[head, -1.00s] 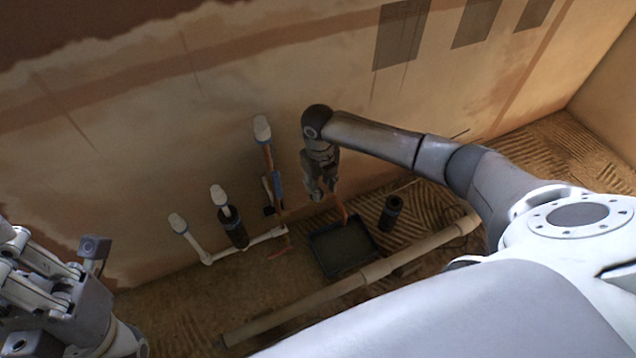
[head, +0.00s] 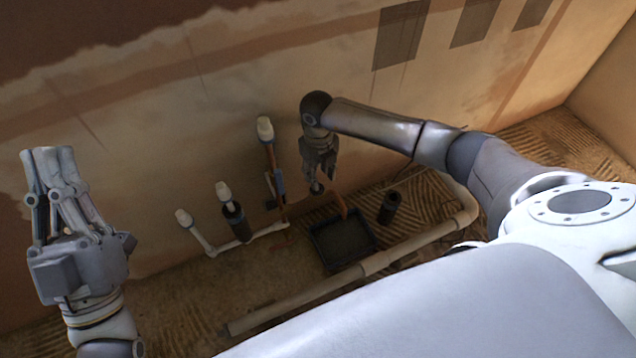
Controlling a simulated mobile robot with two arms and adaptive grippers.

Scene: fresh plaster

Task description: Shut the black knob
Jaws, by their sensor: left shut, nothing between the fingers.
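A small black piece, which looks like the black knob (head: 269,205), sits low on the wall beside an upright copper pipe (head: 271,160) with a blue section. It is too small to tell how it is turned. My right gripper (head: 317,188) hangs pointing down to the right of this pipe, apart from the black piece. Its fingertips are small and dark, so I cannot tell whether they are open or shut. My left gripper (head: 47,152) points up at the far left, shut and empty, well away from the pipes.
White-capped pipe stubs (head: 224,192) and a dark sleeve (head: 237,222) stand along the wall. A black tray (head: 335,262) and a dark cylinder (head: 390,208) are on the floor below my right gripper. A long beige pipe (head: 300,298) crosses the floor in front.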

